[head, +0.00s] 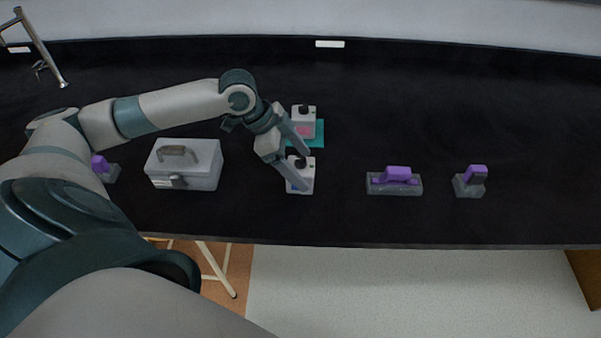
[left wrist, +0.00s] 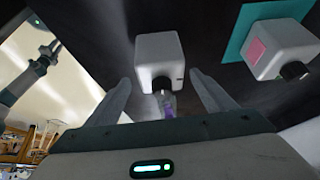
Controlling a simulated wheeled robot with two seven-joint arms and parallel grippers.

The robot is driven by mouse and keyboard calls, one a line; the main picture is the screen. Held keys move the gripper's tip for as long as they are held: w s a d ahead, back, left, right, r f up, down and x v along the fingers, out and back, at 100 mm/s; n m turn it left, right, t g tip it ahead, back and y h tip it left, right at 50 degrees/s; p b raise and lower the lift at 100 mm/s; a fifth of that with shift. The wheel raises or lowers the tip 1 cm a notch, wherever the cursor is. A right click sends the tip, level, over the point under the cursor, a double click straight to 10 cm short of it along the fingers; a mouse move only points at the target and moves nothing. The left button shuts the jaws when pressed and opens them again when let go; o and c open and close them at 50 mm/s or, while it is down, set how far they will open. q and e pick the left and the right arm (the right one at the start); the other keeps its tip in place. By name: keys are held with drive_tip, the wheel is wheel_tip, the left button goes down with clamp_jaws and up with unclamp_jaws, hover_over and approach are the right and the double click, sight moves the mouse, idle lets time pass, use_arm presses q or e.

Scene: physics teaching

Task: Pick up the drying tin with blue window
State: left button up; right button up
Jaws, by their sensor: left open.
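The drying tin with blue window (head: 307,175) is a small white box with a dark knob on top. It stands on the black bench near the front, and a bit of blue shows low on its front face. My left gripper (head: 305,170) is open, with one finger on the far side of the tin and one across its near side. In the left wrist view the white tin (left wrist: 158,52) lies between the fingertips, with its window hidden. I cannot tell whether the fingers touch it. My right gripper is not in view.
A similar white tin with a pink window (head: 304,130) stands on a teal mat (head: 320,133) just behind. A grey metal case (head: 185,172) is to the left. Purple-and-grey blocks (head: 397,174) (head: 475,174) sit to the right. The back right of the bench is clear.

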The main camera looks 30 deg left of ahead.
sight(313, 167)
use_arm(q)
drive_tip(key=p+x, duration=0.2)
drive_tip(key=x, duration=0.1)
drive_tip(key=shift+w+f, duration=0.1)
drive_tip(key=shift+f, duration=0.3)
drive_tip(key=shift+w+d+f, duration=0.15)
drive_tip(key=shift+f, duration=0.45)
drive_tip(key=c, duration=1.6)
drive_tip(key=shift+r, duration=0.2)
drive_tip(key=shift+w+r+b, duration=0.1)
drive_tip(key=shift+r+b, duration=0.2)
drive_tip(key=shift+r, duration=0.2)
drive_tip(key=r, duration=0.1)
drive_tip(key=d+r+b, duration=0.1)
drive_tip(key=r, duration=0.1)
drive_tip(key=shift+w+r, duration=0.1)
drive_tip(key=w+d+r+b, duration=0.2)
drive_tip(key=d+r, duration=0.4)
drive_tip(key=d, duration=0.4)
drive_tip(key=shift+w+d+r+b, duration=0.15)
drive_tip(key=shift+w+r+b, duration=0.15)
drive_tip(key=shift+b, duration=0.25)
